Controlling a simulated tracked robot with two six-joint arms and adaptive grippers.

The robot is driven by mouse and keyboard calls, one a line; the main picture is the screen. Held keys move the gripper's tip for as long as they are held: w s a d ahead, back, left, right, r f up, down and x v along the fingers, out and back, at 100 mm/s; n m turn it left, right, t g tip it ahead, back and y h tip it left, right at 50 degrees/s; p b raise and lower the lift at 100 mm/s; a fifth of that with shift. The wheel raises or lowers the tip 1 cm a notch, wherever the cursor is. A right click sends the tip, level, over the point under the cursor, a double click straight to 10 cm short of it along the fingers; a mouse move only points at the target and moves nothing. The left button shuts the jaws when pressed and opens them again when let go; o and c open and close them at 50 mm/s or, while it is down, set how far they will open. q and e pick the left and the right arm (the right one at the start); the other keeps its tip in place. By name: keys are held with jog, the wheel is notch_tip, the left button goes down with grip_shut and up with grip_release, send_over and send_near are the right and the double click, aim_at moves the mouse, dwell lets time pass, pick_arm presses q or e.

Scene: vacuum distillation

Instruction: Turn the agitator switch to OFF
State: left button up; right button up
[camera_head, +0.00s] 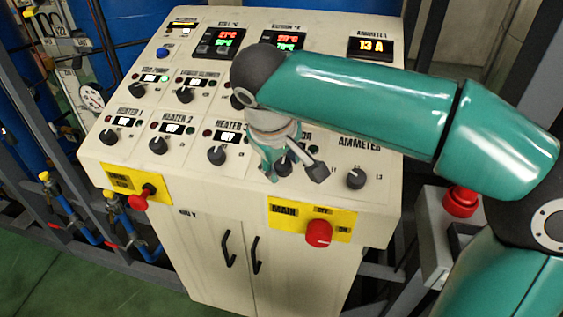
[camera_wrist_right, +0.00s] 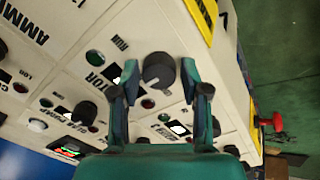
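The agitator switch (camera_wrist_right: 158,70) is a dark round knob on the sloped cream panel. It shows between my right gripper's fingers in the right wrist view, with a label ending in "TOR" and the word "RUN" beside it. In the head view the switch (camera_head: 283,166) is partly covered by that gripper. My right gripper (camera_head: 296,172) is open, one finger on each side of the knob; the wrist view shows small gaps between the fingertips and the knob. My left gripper is not in view.
The ammeter knob (camera_head: 355,179) sits close to the right of my gripper, and the heater 3 knob (camera_head: 217,155) to the left. A red button (camera_head: 461,201) stands at right.

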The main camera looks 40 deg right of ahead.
jog(key=shift+o, duration=0.7)
jog(key=shift+r, duration=0.1)
jog(key=v, duration=1.1)
jog(key=shift+s+a+r, duration=0.2)
jog(key=shift+r, duration=0.05)
